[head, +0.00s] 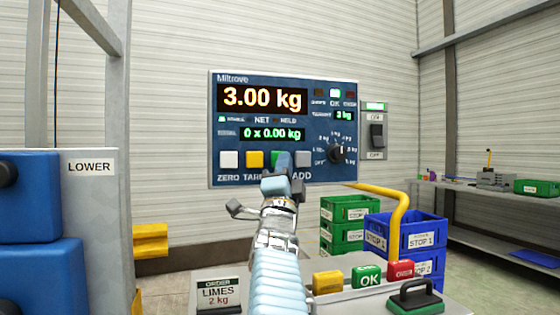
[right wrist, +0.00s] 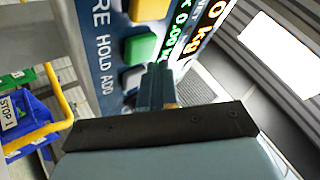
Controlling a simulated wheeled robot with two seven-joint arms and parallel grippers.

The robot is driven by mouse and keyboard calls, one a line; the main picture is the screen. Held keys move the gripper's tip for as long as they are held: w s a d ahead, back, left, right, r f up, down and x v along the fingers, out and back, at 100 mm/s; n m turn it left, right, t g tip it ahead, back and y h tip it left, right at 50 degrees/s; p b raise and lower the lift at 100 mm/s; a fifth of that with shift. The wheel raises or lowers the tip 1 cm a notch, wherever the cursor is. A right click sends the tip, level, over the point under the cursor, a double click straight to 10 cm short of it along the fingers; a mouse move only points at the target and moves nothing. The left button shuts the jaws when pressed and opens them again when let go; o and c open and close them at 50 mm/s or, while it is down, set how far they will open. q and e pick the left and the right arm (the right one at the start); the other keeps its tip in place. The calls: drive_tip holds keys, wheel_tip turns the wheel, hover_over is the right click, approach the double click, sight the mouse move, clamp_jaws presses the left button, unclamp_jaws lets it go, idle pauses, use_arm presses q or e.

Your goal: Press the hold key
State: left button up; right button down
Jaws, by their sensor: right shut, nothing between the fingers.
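The blue scale panel (head: 330,177) on the wall reads 3.00 kg. Its key row has a white ZERO key (head: 229,159), yellow TARE key (head: 254,159), green HOLD key (head: 274,157) and pale ADD key (head: 302,158). My right gripper (head: 283,163) is shut and empty in front of the HOLD key, hiding part of it and its label. In the right wrist view the fingertips (right wrist: 160,72) are close to the green key (right wrist: 140,48) and the pale key (right wrist: 132,78); I cannot tell whether they touch. The HELD lamp (head: 276,120) looks dark. My left gripper is out of view.
A wall switch (head: 376,136) is right of the panel. Below stand a yellow bent rail (head: 402,208), green crates (head: 348,207), blue crates (head: 422,228) and a counter with a green OK block (head: 369,278). A grey LOWER cabinet (head: 100,220) stands left.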

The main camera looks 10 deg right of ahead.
drive_tip(key=shift+w, duration=0.35)
drive_tip(key=shift+w, duration=0.4)
idle(0.6)
drive_tip(key=shift+s+b, duration=0.8)
